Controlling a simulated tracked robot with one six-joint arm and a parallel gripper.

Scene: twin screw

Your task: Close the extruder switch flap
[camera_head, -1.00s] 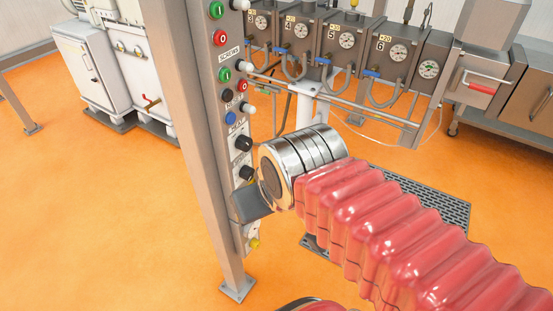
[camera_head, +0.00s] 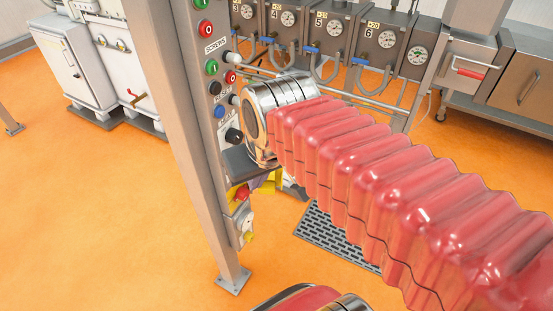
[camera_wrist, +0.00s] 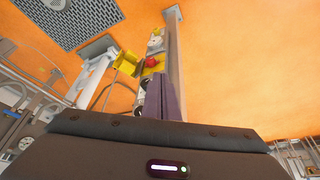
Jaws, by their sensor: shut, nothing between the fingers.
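The yellow switch flap (camera_wrist: 126,62) stands open in the wrist view, swung out to the left of a yellow plate with a red button (camera_wrist: 152,62). In the head view the flap (camera_head: 268,184) is partly hidden behind my gripper, and the red button (camera_head: 243,193) is exposed low on the control column. My gripper (camera_wrist: 158,80) is shut and empty. In the wrist view its purple-grey fingers point toward the switch, their tips appearing just below the red button. I cannot tell whether they touch anything.
The steel control column (camera_head: 190,140) carries several buttons and knobs (camera_head: 233,136) above the switch. Gauge boxes and pipes (camera_head: 335,35) stand behind it. A floor grate (camera_head: 335,238) lies to the right. Open orange floor lies to the left.

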